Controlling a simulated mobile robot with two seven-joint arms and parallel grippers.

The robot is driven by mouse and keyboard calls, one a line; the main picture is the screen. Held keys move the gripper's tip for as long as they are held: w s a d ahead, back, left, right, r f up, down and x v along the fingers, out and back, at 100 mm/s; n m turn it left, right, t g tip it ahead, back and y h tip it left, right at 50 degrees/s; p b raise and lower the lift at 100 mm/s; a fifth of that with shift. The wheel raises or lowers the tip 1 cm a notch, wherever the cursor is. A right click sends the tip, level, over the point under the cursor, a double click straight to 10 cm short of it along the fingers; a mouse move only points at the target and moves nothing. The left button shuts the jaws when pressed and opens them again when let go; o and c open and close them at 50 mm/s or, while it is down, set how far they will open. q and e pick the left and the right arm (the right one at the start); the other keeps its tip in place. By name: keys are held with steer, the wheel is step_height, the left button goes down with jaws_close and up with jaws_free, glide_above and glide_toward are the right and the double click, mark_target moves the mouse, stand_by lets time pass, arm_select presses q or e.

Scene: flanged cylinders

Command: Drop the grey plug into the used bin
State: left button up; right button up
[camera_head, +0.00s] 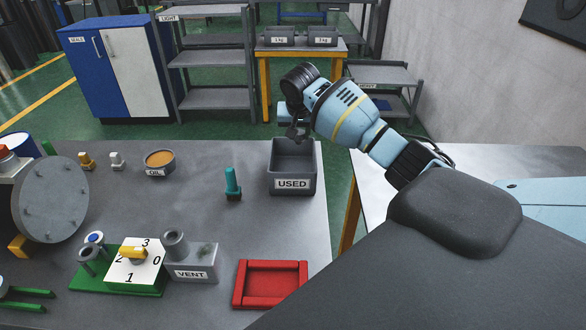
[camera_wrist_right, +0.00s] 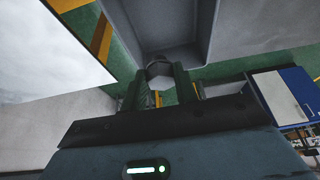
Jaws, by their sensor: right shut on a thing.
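The used bin (camera_head: 292,184) is a dark grey open box labelled USED near the right edge of the table. My right gripper (camera_head: 298,133) is above the back part of the bin, pointing down. In the right wrist view the gripper (camera_wrist_right: 160,85) is shut on the grey plug (camera_wrist_right: 158,69), whose round end shows between the fingertips, in front of the bin's inside. In the head view the plug is too dark and small to make out clearly. My left gripper is not in view.
A teal plug (camera_head: 232,182) stands left of the bin. A red tray (camera_head: 270,284), the VENT block (camera_head: 192,262) and a numbered dial block (camera_head: 134,267) are nearer. The OIL tin (camera_head: 160,162), white plug (camera_head: 117,160) and orange plug (camera_head: 86,161) stand further left.

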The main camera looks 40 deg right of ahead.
steer(key=o, duration=1.1)
steer(key=shift+v, duration=3.9)
